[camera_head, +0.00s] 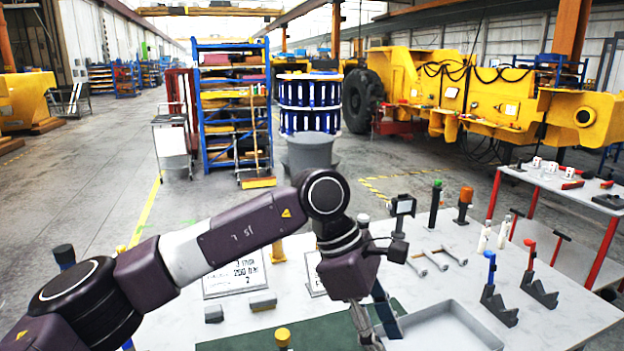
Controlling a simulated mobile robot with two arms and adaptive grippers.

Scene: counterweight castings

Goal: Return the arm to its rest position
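My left arm (245,232) comes in from the lower left and bends down over the white table. My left gripper (378,325) points down above the table's near part, beside the grey tray. Its two fingers look apart with nothing between them; the tips are near the bottom edge of the view. My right arm and gripper are not in view.
The white table (545,325) carries a grey tray (450,330), a green mat (240,340), grey blocks (263,300) and stands with red (530,255) and blue (490,268) handles. A red-legged bench (570,190) stands right. Behind are a blue rack (232,110) and yellow machine (470,90).

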